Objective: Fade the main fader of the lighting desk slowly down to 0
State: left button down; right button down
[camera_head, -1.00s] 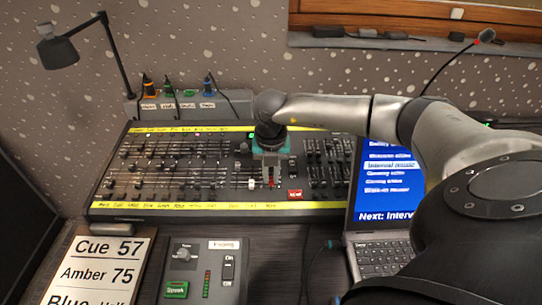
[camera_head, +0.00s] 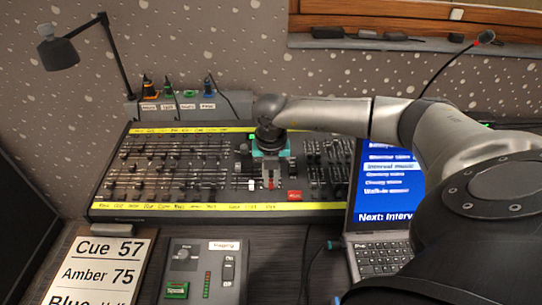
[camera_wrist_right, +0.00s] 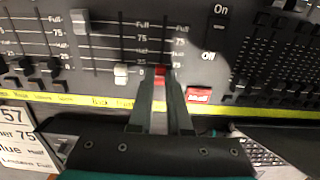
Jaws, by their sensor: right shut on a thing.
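The lighting desk (camera_head: 110,209) is a black board with rows of faders and yellow label strips. My right gripper (camera_wrist_right: 160,78) is shut on a red fader cap (camera_wrist_right: 160,70), which I take for the main fader. The cap is at the lower end of its slot, close to the 0 mark; the fingers hide part of it. In the head view the right gripper (camera_head: 270,183) reaches down onto the desk's lower middle. My left gripper is not in view.
A white fader cap (camera_wrist_right: 121,72) sits low in the slot to the left, and a grey cap (camera_wrist_right: 79,20) sits near Full. A red button (camera_wrist_right: 199,95) is just right of the fingers. A laptop (camera_head: 385,250) stands to the right, a small control box (camera_head: 205,270) in front.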

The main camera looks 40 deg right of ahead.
aim_at(271, 184)
jog(key=shift+s+a, duration=0.15)
dwell(0.4)
jog(key=c, duration=1.1)
grip_release()
notch_tip(271, 184, up, 6)
jog(key=p, duration=0.5)
